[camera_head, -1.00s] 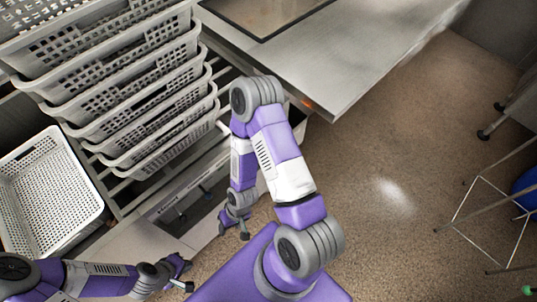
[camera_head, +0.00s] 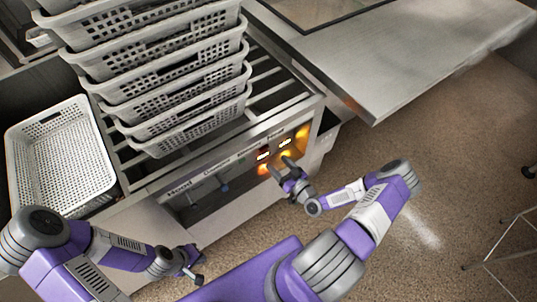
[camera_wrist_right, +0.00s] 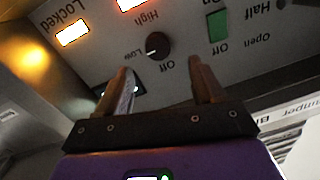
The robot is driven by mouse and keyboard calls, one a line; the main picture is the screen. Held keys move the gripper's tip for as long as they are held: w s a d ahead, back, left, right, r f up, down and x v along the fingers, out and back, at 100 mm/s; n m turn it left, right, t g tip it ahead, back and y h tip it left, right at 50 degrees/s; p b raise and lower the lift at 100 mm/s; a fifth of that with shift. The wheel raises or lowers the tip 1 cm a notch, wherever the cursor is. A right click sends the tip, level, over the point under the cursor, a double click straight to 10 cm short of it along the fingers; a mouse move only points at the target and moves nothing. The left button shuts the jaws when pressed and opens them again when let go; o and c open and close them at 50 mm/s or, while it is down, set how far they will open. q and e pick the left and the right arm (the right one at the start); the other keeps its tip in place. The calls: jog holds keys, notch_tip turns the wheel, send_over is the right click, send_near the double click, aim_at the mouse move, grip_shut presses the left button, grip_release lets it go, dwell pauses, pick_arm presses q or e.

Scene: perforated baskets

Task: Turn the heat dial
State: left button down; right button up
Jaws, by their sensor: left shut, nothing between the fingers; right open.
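In the right wrist view, a round dark dial (camera_wrist_right: 158,45) with a light mark sits on the grey control panel (camera_wrist_right: 185,30), between the labels "Low" and "High". My right gripper (camera_wrist_right: 160,74) is open, its two fingers pointing at the panel on either side of the dial's line. The fingertips look short of the dial, with nothing between them. In the head view my right gripper (camera_head: 280,164) is close to the lit panel (camera_head: 240,163), and the dial cannot be made out there.
Stacked perforated baskets (camera_head: 180,88) stand on the rack above the panel; another basket (camera_head: 60,120) is at the left. A metal table (camera_head: 390,70) juts out at upper right.

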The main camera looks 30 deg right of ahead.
aim_at(266, 149)
jog(key=w, duration=0.2)
jog(key=w+b, duration=0.1)
jog(key=w, duration=0.4)
jog(key=shift+w+a+b, duration=0.15)
jog(key=shift+a+b, duration=0.15)
jog(key=c, duration=1.1)
jog(key=shift+o, duration=0.2)
